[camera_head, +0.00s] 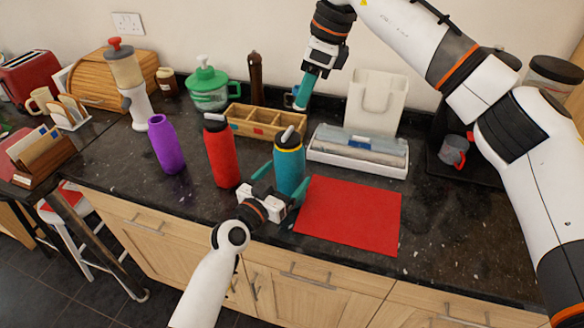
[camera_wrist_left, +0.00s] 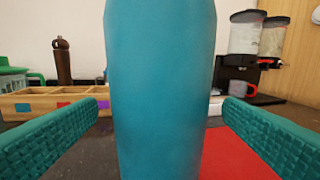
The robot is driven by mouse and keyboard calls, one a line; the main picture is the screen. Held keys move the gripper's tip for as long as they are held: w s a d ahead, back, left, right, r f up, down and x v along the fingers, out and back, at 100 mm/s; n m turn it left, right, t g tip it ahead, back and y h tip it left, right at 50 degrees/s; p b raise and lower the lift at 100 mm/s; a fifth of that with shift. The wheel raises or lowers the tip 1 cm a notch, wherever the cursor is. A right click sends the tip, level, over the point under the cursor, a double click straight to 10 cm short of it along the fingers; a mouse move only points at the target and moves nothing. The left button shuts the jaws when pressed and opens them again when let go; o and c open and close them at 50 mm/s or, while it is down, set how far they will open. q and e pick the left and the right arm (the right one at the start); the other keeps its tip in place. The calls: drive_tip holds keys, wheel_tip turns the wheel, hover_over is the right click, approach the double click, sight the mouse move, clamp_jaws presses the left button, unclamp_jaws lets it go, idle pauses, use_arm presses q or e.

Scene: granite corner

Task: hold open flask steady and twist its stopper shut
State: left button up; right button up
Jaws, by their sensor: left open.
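The teal flask (camera_head: 289,168) stands upright on the dark counter, with a yellow ring near its top. A dark stopper (camera_head: 289,139) with a grey loop sits on its mouth; I cannot tell how tightly. My left gripper (camera_head: 281,181) is open, low on the flask's near side. In the left wrist view the flask body (camera_wrist_left: 160,95) fills the middle, with a finger on each side and visible gaps between. My right gripper (camera_head: 305,92) is high above and behind the flask, pointing down, apart from it; its finger gap cannot be made out.
A red flask (camera_head: 222,155) and a purple flask (camera_head: 165,146) stand left of the teal one. A red mat (camera_head: 350,214) lies to its right. Behind are a wooden box (camera_head: 240,127) and a white tray (camera_head: 360,164) holding a roll. The counter's front edge is close.

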sight(288, 132)
use_arm(q)
drive_tip(key=x, duration=0.4)
drive_tip(key=shift+w+d, duration=0.15)
drive_tip(key=shift+w, duration=0.15)
drive_tip(key=c, duration=1.1)
drive_tip(key=shift+c, duration=1.1)
use_arm(e)
drive_tip(key=shift+c, duration=0.6)
drive_tip(key=m, duration=0.2)
drive_tip(key=a+m, duration=0.1)
drive_tip(key=m, duration=0.1)
drive_tip(key=w+m+h, duration=0.1)
drive_tip(key=m, duration=0.1)
drive_tip(key=shift+a+r, duration=0.4)
drive_tip(key=f+m+h, duration=0.1)
drive_tip(key=f+m, duration=0.2)
drive_tip(key=m, duration=0.2)
drive_tip(key=a+f+m+h, duration=0.1)
drive_tip(key=f+m, duration=0.2)
drive_tip(key=m, duration=0.2)
drive_tip(key=a+f+m+h, duration=0.1)
drive_tip(key=f+m, duration=0.2)
drive_tip(key=m, duration=0.1)
drive_tip(key=shift+s+f+m+g, duration=0.25)
drive_tip(key=shift+f+m+g, duration=0.1)
drive_tip(key=shift+m+g, duration=0.05)
